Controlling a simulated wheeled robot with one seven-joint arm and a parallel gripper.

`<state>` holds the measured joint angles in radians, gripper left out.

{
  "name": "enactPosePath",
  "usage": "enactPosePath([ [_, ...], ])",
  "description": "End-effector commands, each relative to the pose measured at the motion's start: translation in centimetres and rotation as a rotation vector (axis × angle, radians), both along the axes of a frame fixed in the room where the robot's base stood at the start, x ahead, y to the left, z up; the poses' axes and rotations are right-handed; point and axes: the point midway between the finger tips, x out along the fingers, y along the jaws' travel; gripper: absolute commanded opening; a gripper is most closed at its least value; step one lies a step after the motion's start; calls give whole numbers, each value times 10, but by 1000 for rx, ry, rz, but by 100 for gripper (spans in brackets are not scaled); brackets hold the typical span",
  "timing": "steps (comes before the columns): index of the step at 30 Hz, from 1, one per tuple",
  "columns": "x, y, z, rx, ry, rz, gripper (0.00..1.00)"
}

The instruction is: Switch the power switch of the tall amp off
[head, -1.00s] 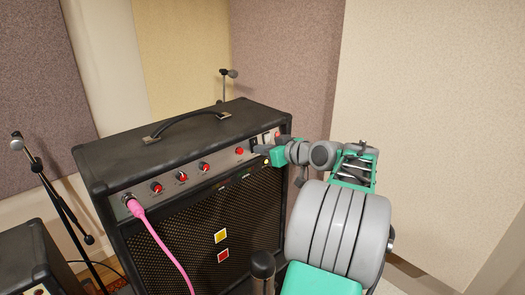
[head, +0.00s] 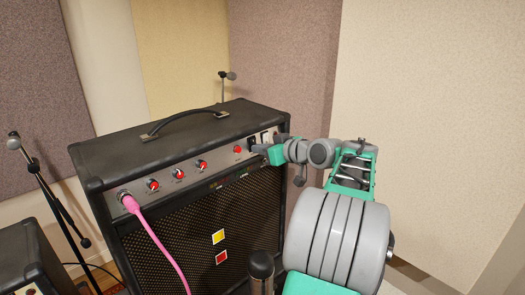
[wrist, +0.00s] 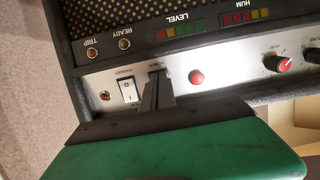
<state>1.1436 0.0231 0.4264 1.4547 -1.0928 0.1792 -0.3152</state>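The tall amp (head: 190,135) is a big black cabinet with a silver control panel along its upper front edge. My gripper (head: 261,149) is at the right end of that panel. In the wrist view the panel appears upside down. My gripper's dark fingers (wrist: 158,94) are together, with nothing seen between them, and their tips are at the power switch (wrist: 156,70). They hide much of this dark switch, so I cannot read its position. A white rocker switch (wrist: 128,90) is beside it, with a red jewel lamp (wrist: 104,96) further along.
Red knobs (head: 178,174) and a plugged-in pink cable (head: 155,240) are on the panel's left part. A smaller amp (head: 35,260) and a microphone stand (head: 55,195) stand at left. A padded wall (head: 285,60) is behind the amp.

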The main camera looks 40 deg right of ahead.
Motion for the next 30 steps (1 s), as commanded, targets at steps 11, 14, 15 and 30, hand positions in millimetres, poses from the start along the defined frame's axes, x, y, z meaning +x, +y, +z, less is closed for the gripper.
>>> enactPosePath([
  [11,2,4,-5,18,13,9,0],
  [14,2,4,2,16,10,8,0],
  [15,2,4,5,14,8,8,0],
  [30,-2,3,20,-3,-7,7,0],
])
